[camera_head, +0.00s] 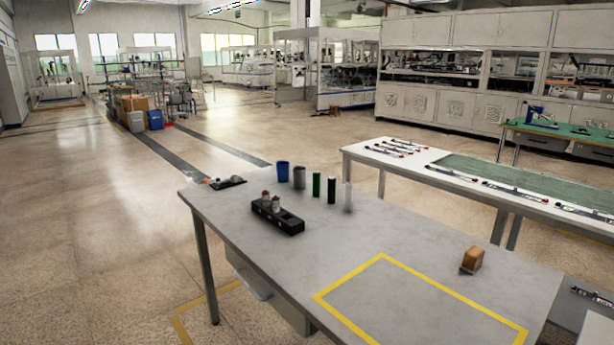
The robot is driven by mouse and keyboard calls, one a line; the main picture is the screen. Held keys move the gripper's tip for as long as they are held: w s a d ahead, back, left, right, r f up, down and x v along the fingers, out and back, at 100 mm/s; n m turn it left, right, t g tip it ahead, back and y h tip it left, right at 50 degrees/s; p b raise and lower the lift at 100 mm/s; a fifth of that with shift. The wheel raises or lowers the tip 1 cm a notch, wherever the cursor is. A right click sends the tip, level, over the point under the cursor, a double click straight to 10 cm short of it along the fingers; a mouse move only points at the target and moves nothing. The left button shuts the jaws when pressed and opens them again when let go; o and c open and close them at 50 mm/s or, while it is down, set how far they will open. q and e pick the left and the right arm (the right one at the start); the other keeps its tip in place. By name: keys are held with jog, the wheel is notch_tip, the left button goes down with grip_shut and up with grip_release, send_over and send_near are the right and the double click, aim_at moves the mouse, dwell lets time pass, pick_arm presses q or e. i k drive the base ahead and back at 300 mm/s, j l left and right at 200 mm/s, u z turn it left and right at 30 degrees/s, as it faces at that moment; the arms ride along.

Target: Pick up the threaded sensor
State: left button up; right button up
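A grey table (330,247) stands in front of me. A black holder (290,223) lies on its left part, with two small silver pieces with reddish tops (276,203) standing in it. One of these may be the threaded sensor, but they are too small for me to see any thread. A small dark flat piece (232,182) with little parts on it lies at the table's far left corner. Neither of my grippers is in view.
Behind the holder stand a blue cup (282,172), a grey cylinder (299,178), a green one (316,184), a black one (331,190) and a pale one (348,197). A brown block (472,259) sits right, beyond an empty yellow outline (383,257). Another table (415,173) stands behind.

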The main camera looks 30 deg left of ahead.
aim_at(275, 202)
jog(key=i+j+z, duration=0.15)
jog(key=j+z, duration=0.15)
jog(key=j, duration=0.6)
jog(key=j+z, duration=0.3)
jog(key=j, duration=0.55)
jog(key=j+z, duration=0.1)
jog(key=j, duration=1.75)
jog(key=i, duration=0.05)
